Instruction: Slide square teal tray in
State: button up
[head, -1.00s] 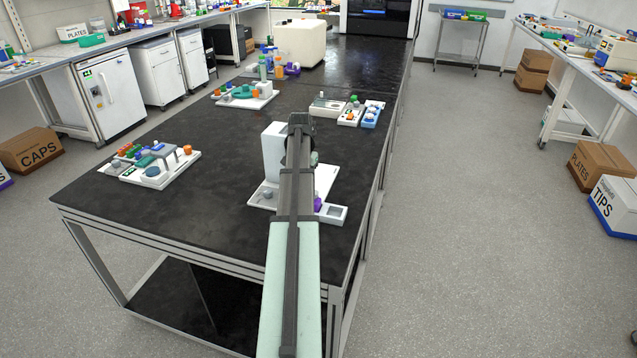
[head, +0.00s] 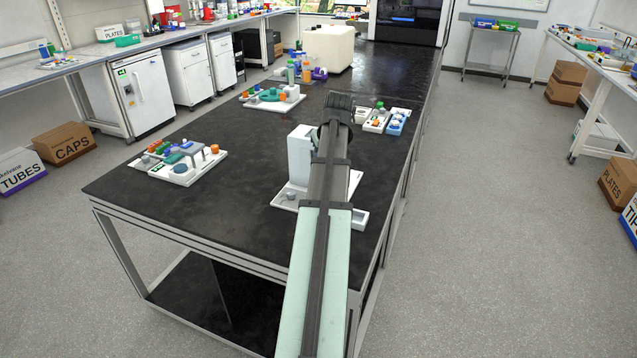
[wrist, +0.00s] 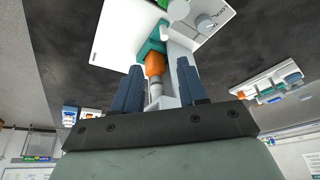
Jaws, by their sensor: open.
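In the wrist view, a teal part (wrist: 151,46), likely the square teal tray, sits against a white station with an orange piece (wrist: 155,66) in front of it. My gripper (wrist: 160,66) is open, its two dark blue fingers to either side of the orange piece in the picture. I cannot tell whether they touch it. In the head view, my arm hides the tray, the fingers and much of the station. The station's white upright block (head: 300,155) and white base plate (head: 286,197) show beside my arm.
A rack station with coloured caps (head: 181,165) stands at the left of the black bench (head: 235,190). Another station (head: 272,97) stands farther back, and small trays (head: 397,122) lie beyond my arm at right. The bench between the stations is clear.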

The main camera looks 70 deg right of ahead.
jog(key=shift+n, duration=0.3)
jog(key=x, duration=1.3)
jog(key=shift+w+f, duration=0.15)
jog(key=c, duration=0.8)
grip_shut()
jog(key=shift+d, duration=0.1)
